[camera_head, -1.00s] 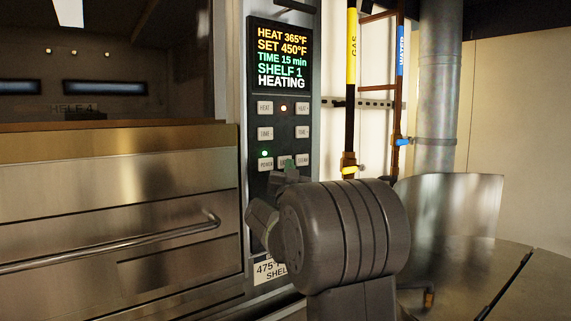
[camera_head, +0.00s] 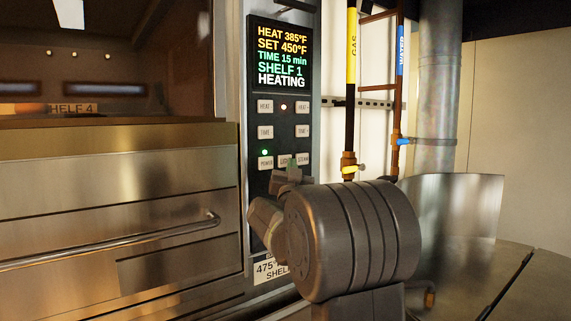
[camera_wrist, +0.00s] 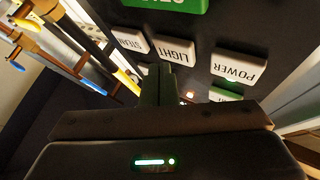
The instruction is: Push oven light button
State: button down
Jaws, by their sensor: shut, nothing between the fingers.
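The oven chamber (camera_head: 120,60) behind the glass is lit.
The display (camera_head: 281,56) reads HEAT 385°F, SET 450°F, HEATING. A green lamp glows above POWER. The oven's long handle (camera_head: 110,243) is at left. Gas and water pipes (camera_head: 350,80) stand right of the panel, with a metal table (camera_head: 470,270) below.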

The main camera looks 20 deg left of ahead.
jog(key=s+d+b, duration=0.3)
jog(key=d+b, duration=0.1)
jog(key=d, duration=0.1)
dwell(0.4)
